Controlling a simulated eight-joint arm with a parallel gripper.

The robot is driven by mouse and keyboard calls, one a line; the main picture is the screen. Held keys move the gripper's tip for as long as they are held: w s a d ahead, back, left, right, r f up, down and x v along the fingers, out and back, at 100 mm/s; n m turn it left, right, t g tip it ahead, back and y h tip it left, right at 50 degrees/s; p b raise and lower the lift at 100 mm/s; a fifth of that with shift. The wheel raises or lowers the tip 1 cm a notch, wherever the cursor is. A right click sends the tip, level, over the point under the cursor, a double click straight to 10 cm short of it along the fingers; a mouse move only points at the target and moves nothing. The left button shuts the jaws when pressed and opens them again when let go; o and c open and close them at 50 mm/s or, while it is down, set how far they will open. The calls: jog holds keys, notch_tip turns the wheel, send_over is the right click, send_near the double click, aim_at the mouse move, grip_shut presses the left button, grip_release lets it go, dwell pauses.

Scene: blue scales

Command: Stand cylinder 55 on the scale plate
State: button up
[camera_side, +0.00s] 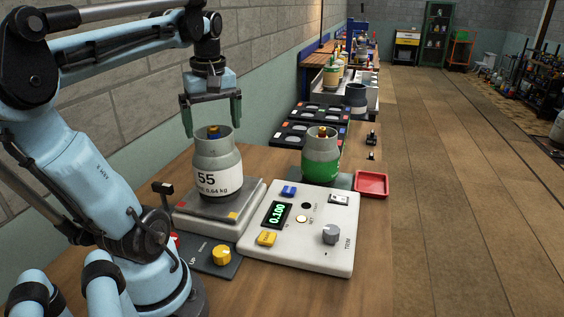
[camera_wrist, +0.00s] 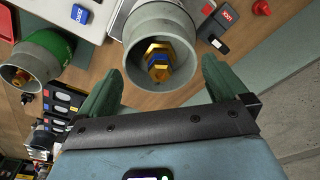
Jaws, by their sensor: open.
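Cylinder 55 (camera_side: 218,170) is grey with a white label reading 55. It stands upright on the scale plate (camera_side: 205,205) in the side view. In the wrist view its open collar (camera_wrist: 160,48) shows a gold and blue valve. My gripper (camera_side: 212,115) is open above the cylinder, with its green fingers apart and clear of the collar in the side view. In the wrist view the fingers (camera_wrist: 157,80) lie to either side of the collar, with nothing held between them.
A green and grey cylinder (camera_side: 320,160) stands to the right, behind the scale's white control panel (camera_side: 310,245), which reads 0.100. A red tray (camera_side: 371,184) lies right of it. Black trays (camera_side: 318,112) lie farther back. A yellow knob (camera_side: 222,255) is at the front.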

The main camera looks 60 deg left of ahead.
notch_tip(320, 180, up, 8)
jog(key=d, duration=0.1)
jog(key=w+d+f+m+t, duration=0.3)
jog(key=w+d+f+m, duration=0.2)
jog(key=d+f+m, duration=0.3)
jog(key=w+d+f+m+t+h, duration=0.1)
jog(key=w+d+f+m+t, duration=0.3)
jog(key=d+f+m, duration=0.5)
jog(key=d+m, duration=0.1)
jog(key=d, duration=0.2)
jog(key=shift+w+d+f, duration=0.3)
jog(key=shift+w, duration=0.1)
